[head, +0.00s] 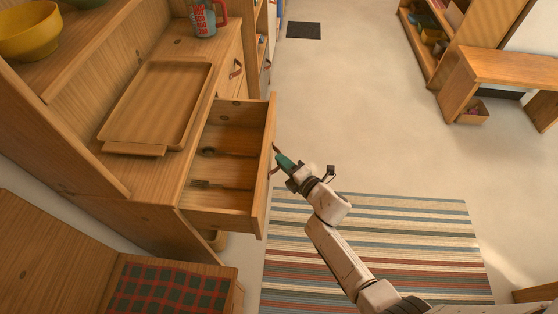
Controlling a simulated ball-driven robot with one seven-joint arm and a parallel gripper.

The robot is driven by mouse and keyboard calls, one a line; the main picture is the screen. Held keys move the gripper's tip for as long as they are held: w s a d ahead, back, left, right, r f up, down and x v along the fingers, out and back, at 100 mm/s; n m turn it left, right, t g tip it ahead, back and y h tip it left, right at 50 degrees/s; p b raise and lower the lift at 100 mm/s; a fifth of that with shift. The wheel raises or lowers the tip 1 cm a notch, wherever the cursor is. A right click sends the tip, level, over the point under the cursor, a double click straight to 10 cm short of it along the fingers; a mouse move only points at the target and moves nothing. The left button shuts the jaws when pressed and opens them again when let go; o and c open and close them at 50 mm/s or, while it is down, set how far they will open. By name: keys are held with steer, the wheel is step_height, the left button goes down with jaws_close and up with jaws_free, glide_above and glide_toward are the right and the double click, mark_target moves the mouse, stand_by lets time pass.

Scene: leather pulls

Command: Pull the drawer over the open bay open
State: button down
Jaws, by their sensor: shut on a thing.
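The drawer (265,185) stands well out from the wooden cabinet, with its inside in view. Only the ends of the pull show beside the teal fingers.
A wooden tray (114,149) and a red-handled mug (203,22) stand on the cabinet top. Another drawer with a leather pull (236,69) is farther along. A plaid-cushioned bench (170,290) is near left. A striped rug (420,235) and clear floor lie to the right.

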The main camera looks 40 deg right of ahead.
steer(key=shift+s+d, duration=0.1)
steer(key=shift+s, duration=0.05)
steer(key=c, duration=1.2)
jaws_free()
steer(key=shift+o, duration=0.2)
steer(key=s+r, duration=0.1)
steer(key=s, duration=0.9)
steer(key=shift+s+r+p, duration=0.2)
steer(key=shift+s+p, duration=0.15)
steer(key=shift+d, duration=0.15)
